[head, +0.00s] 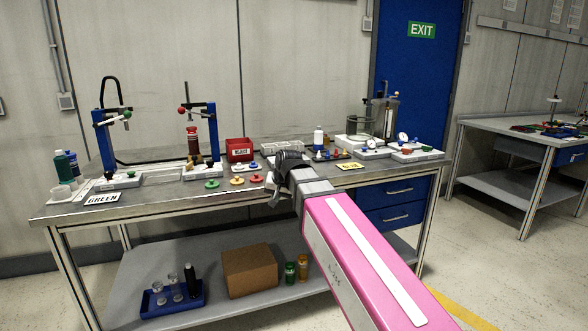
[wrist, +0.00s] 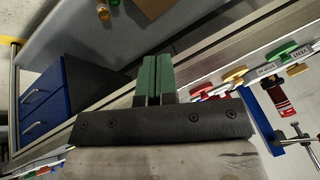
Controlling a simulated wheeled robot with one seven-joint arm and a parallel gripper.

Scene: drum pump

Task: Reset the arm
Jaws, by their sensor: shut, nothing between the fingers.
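My pink arm reaches in from the lower right in the head view. My gripper (head: 283,168) is dark and sits over the front middle of the workbench (head: 150,205), hiding part of the bench top behind it. In the wrist view the two green fingers of my gripper (wrist: 157,62) lie side by side against each other, with nothing between them. The fingers appear clear of the bench items.
Two blue stands (head: 103,145) and (head: 212,130) stand at the bench's left and middle. A red box (head: 239,149), coloured knobs (head: 237,181) and a glass vessel (head: 359,120) share the top. The lower shelf holds a cardboard box (head: 249,270) and blue tray (head: 172,300).

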